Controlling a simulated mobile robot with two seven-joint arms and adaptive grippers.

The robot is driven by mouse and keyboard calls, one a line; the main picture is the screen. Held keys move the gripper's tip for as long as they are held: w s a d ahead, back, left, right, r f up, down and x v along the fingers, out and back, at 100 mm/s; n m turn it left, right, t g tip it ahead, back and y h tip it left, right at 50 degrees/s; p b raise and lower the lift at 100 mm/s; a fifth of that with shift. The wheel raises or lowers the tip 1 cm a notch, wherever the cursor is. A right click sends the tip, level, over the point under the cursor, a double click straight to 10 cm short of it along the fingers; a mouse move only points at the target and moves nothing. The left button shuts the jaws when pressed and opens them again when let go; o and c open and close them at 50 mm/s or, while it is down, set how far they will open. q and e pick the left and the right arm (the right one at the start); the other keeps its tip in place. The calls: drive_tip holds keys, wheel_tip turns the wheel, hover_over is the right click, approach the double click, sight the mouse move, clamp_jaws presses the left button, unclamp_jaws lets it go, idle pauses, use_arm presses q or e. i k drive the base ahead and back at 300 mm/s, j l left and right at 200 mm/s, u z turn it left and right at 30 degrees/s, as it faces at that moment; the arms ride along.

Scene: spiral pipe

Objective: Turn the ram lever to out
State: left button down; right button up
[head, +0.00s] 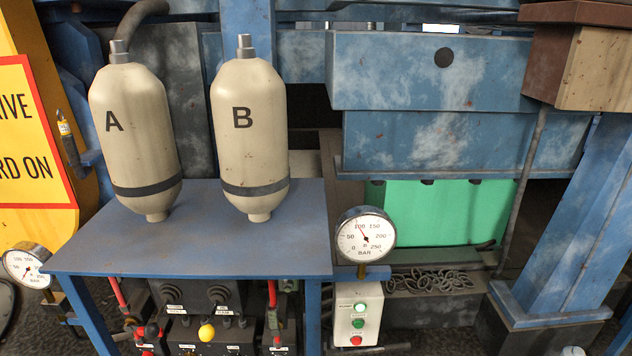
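A dark control panel (222,341) sits under the blue table, at the bottom of the head view. It carries two black round controls, one at the left (172,294) and one at the right (219,293), with small labels that I cannot read. A lever with a yellow ball knob (206,333) stands below and between them. Red-handled levers show at the left (152,330) and the right (272,294) of the panel. I cannot tell which control is the ram lever, or its position. The lower panel is cut off by the frame. Neither gripper shows.
Tanks A (136,150) and B (250,150) stand on the blue table (200,246), above the panel. Pressure gauges are at the right (366,238) and left (27,266). A button box (358,314) with a green light stands right of the table. A blue press (440,75) fills the back.

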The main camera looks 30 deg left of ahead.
sight(207, 332)
drive_tip(key=u, duration=1.65)
drive_tip(key=l+z, duration=0.15)
drive_tip(key=z, duration=0.3)
